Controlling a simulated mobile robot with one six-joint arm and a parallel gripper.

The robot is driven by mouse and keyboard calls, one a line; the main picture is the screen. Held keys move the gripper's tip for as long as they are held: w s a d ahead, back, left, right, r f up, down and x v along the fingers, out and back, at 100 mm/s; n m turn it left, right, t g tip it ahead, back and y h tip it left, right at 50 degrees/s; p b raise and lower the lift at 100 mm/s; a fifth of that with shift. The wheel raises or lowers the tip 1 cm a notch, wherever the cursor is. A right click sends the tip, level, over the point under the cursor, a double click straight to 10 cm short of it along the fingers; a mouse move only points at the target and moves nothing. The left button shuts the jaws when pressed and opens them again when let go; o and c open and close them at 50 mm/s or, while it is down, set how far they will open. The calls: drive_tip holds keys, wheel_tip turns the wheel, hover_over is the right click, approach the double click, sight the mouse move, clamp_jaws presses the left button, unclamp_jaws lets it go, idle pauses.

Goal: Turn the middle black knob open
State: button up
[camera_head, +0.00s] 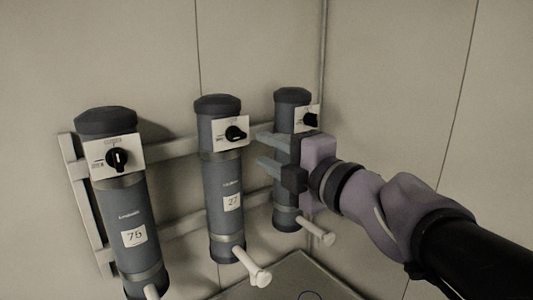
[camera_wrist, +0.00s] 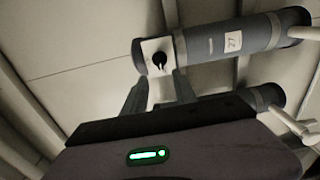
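The middle black knob (camera_head: 236,133) sits on a white plate (camera_head: 219,138) near the top of the middle grey cylinder (camera_head: 224,188), labelled 27. It looks turned sideways in the head view. In the wrist view the knob (camera_wrist: 158,62) shows just beyond the fingertips. My gripper (camera_head: 263,149) is open and empty, to the right of the knob, its two fingers pointing left toward it. In the wrist view my gripper (camera_wrist: 161,76) has a finger on each side below the knob. I see no clear contact.
A right cylinder (camera_head: 291,97) with another knob (camera_head: 311,119) stands behind my gripper. Pale rails (camera_head: 175,149) run behind them along the wall. White handles (camera_head: 259,277) stick out low from the cylinders.

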drive_tip(key=p+v, duration=0.1)
drive_tip(key=v, duration=0.7)
drive_tip(key=shift+s+p, duration=0.2)
drive_tip(key=shift+p, duration=0.1)
drive_tip(key=shift+d, duration=0.15)
drive_tip(key=w+d+m+t+h, duration=0.25)
drive_tip(key=d+m+h, duration=0.55)
drive_tip(key=m, duration=0.4)
drive_tip(key=s+d+f+m+g+h, duration=0.2)
drive_tip(key=s+d+f+m+h, duration=0.15)
drive_tip(key=f+m, duration=0.35)
drive_tip(key=s+a+f+m+g+y, duration=0.1)
drive_tip(key=s+a+f+m+g, duration=0.3)
drive_tip(key=s+f, duration=0.3)
drive_tip(key=s+a+f+m+g+y, duration=0.2)
drive_tip(key=s+a+f+m+g, duration=0.3)
drive_tip(key=f, duration=0.4)
drive_tip(key=s+m, duration=0.1)
drive_tip(key=s, duration=0.1)
drive_tip(key=shift+s+g, duration=0.35)
